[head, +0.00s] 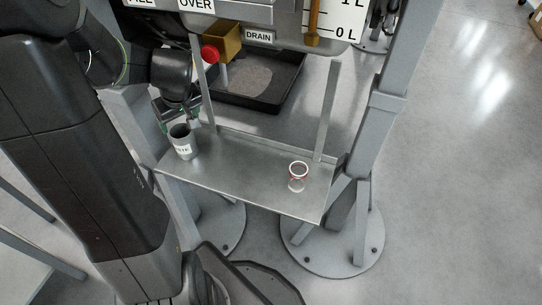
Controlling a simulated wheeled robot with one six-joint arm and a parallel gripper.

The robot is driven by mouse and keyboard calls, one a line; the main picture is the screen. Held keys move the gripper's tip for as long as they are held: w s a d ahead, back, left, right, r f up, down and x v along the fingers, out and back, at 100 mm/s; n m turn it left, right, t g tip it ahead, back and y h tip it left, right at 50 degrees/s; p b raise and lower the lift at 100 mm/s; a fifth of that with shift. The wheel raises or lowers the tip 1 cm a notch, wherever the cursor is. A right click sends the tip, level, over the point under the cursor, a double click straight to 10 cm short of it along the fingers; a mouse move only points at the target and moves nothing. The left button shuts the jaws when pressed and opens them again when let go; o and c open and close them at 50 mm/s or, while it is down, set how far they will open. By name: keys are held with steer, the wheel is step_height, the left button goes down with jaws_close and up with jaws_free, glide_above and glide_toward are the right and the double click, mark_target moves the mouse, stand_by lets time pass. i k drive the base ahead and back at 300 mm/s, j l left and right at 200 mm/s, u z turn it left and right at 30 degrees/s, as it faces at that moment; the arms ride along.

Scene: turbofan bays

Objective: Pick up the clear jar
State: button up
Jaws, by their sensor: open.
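The clear jar (298,178) stands upright on the right part of a grey metal shelf, near its front edge. It is see-through with a red ring at its rim. My gripper (181,116) is at the left end of the shelf, behind and above a dark grey cup. It is open and well apart from the jar, to its left. The fingers are small and dark here, and partly hidden by my arm and the cup.
The dark grey labelled cup (182,142) stands at the shelf's left end. The metal shelf (235,172) is bare between cup and jar. Upright struts rise at its back. A black drip tray (262,104) lies behind, below a red knob (210,52) and the DRAIN label (259,37).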

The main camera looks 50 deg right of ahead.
mark_target(298, 169)
steer(key=k+j+z, duration=0.1)
steer(key=z, duration=0.3)
steer(key=k+j+z, duration=0.1)
steer(key=z, duration=0.3)
steer(key=k+z, duration=0.15)
steer(key=z, duration=0.25)
